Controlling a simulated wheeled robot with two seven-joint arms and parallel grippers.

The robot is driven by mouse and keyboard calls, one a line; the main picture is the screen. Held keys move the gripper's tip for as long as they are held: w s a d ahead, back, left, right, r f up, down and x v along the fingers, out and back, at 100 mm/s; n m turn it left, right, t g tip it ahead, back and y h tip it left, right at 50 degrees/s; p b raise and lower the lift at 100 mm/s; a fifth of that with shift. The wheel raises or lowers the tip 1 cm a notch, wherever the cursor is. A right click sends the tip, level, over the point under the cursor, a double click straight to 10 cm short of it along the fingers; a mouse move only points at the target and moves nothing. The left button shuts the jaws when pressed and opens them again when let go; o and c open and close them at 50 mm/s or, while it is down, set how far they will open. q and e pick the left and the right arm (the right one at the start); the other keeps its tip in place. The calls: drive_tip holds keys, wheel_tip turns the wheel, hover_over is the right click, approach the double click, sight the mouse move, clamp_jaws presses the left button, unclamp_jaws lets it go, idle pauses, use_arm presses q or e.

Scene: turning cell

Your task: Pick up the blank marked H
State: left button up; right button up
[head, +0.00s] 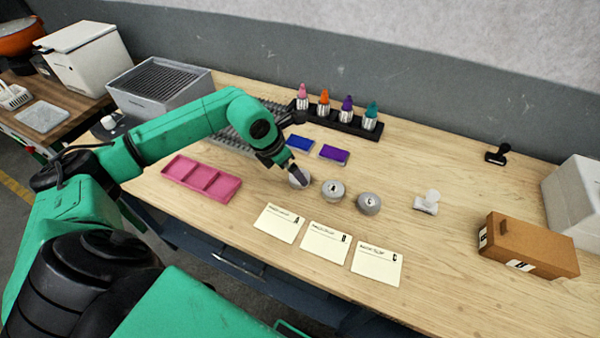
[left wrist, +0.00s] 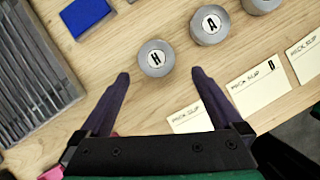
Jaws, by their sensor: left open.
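The blank marked H (left wrist: 155,57) is a short grey metal cylinder with a white lettered top, standing on the wooden table. In the head view the H blank (head: 299,179) is partly hidden by my left gripper (head: 287,169). In the left wrist view my left gripper (left wrist: 160,76) is open and empty, its fingertips on either side of the near edge of the H blank; I cannot tell how high they are above it. The blank marked A (head: 333,190) stands to the right of H, and a third lettered blank (head: 368,203) stands beyond it. My right gripper is not in view.
Three paper cards (head: 324,243) lie in front of the blanks. A pink compartment tray (head: 202,178) is at left. Blue and purple pads (head: 334,154) and a black rack (head: 340,122) of coloured-tipped items are behind. A brown box (head: 528,247) stands at right.

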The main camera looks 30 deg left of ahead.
use_arm(q)
drive_tip(key=p+x, duration=0.1)
drive_tip(key=x, duration=0.1)
drive_tip(key=p+x, duration=0.2)
drive_tip(key=x, duration=0.1)
drive_tip(key=shift+w+a, duration=0.15)
drive_tip(key=shift+w, duration=0.2)
drive_tip(key=shift+w+f, duration=0.1)
drive_tip(key=shift+f, duration=0.25)
drive_tip(key=shift+c, duration=0.3)
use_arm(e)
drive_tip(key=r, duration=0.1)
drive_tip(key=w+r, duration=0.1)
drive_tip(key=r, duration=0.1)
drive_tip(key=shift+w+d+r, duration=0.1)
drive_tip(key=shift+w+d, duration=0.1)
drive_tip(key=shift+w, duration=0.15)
use_arm(q)
drive_tip(key=c, duration=1.4)
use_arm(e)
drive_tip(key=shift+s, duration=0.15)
use_arm(q)
drive_tip(key=shift+r, duration=0.1)
